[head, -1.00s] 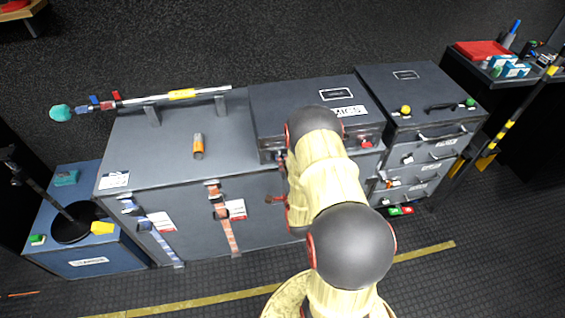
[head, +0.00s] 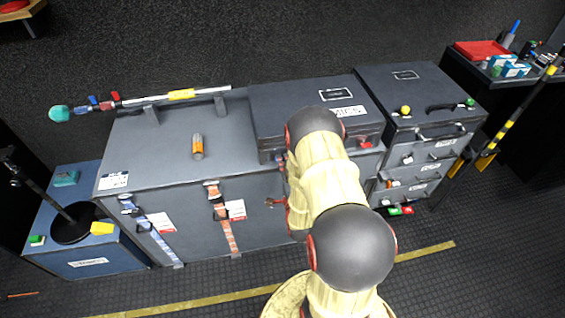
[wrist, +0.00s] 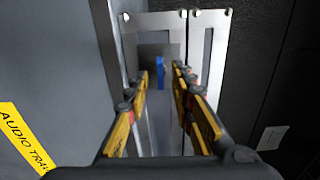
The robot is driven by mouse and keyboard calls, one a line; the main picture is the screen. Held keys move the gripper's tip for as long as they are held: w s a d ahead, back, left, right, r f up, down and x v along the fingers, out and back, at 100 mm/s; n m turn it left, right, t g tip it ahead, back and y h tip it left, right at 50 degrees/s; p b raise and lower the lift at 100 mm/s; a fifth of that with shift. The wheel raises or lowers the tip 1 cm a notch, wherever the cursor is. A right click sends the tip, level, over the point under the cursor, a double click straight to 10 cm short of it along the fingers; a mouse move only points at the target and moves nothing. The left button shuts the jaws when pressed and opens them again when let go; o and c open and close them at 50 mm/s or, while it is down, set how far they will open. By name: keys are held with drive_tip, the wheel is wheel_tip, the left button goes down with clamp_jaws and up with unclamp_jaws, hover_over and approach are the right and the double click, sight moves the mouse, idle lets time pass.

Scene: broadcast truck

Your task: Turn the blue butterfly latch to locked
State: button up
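The blue butterfly latch (wrist: 161,75) shows in the wrist view as a small, thin blue piece standing upright near the middle, on a grey metal plate. My gripper (wrist: 165,88) is open, with its yellow-padded fingers on either side of the line to the latch. The latch appears between and beyond the fingertips, and I see no contact with it. In the head view my arm covers the gripper, and I cannot make out the blue latch there.
A pale metal frame (wrist: 207,22) surrounds the plate closely. A dark wall is at its right, a grey panel with a yellow label (wrist: 22,138) at its left. In the head view a black case (head: 290,100) lies on the large grey trunk (head: 150,150), beside the drawer unit (head: 430,90).

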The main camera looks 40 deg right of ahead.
drive_tip(key=v, duration=0.6)
drive_tip(key=shift+s, duration=0.2)
idle(0.4)
